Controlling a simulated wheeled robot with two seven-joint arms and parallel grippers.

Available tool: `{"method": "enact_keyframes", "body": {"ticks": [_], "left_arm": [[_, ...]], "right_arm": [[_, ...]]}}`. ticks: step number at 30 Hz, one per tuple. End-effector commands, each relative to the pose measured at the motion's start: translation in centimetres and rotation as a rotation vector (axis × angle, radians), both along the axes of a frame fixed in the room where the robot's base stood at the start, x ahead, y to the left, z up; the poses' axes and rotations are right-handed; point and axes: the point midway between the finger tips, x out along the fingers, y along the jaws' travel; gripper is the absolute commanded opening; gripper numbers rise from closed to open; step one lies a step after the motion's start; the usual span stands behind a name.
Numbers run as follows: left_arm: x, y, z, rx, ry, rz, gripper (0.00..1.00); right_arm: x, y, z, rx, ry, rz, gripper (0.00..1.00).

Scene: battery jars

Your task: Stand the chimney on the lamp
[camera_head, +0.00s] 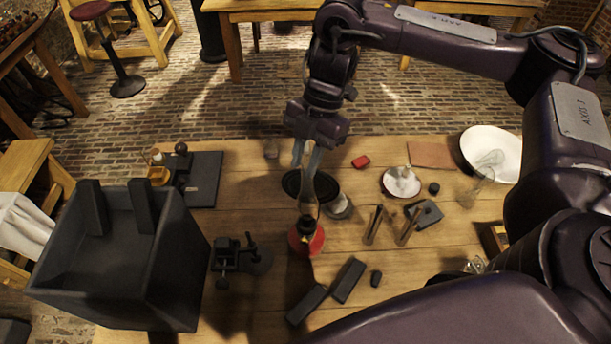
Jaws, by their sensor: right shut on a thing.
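The lamp (306,239) has a red base and a dark burner on top, and stands upright near the middle of the wooden table. My right gripper (306,163) points down above it, its fingers shut on the upper end of the clear glass chimney (308,197). The chimney is upright, with its lower end right over the burner. I cannot tell whether it touches the burner or hangs just above it. The glass is faint against the dark round plate behind it. My left gripper is not in view.
A large dark box (120,255) stands on the left, with a small dark clamp-like tool (226,256) beside it. The dark round plate (328,187) lies just behind the lamp. Dark blocks (348,280) lie in front, and a white bowl (496,150) stands at the back right.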

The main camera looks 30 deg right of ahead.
Motion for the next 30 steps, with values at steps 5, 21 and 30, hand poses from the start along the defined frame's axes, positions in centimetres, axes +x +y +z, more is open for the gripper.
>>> {"method": "enact_keyframes", "body": {"ticks": [5, 21, 30], "left_arm": [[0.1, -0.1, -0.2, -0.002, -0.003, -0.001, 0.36], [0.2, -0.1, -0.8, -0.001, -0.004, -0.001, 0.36], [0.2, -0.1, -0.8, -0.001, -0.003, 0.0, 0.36]], "right_arm": [[0.0, 0.1, -1.5, 0.001, 0.0, 0.001, 0.01], [-0.1, 0.0, -5.3, -0.003, 0.002, 0.0, 0.02], [0.0, 0.0, -5.2, -0.002, 0.002, 0.0, 0.46]]}}
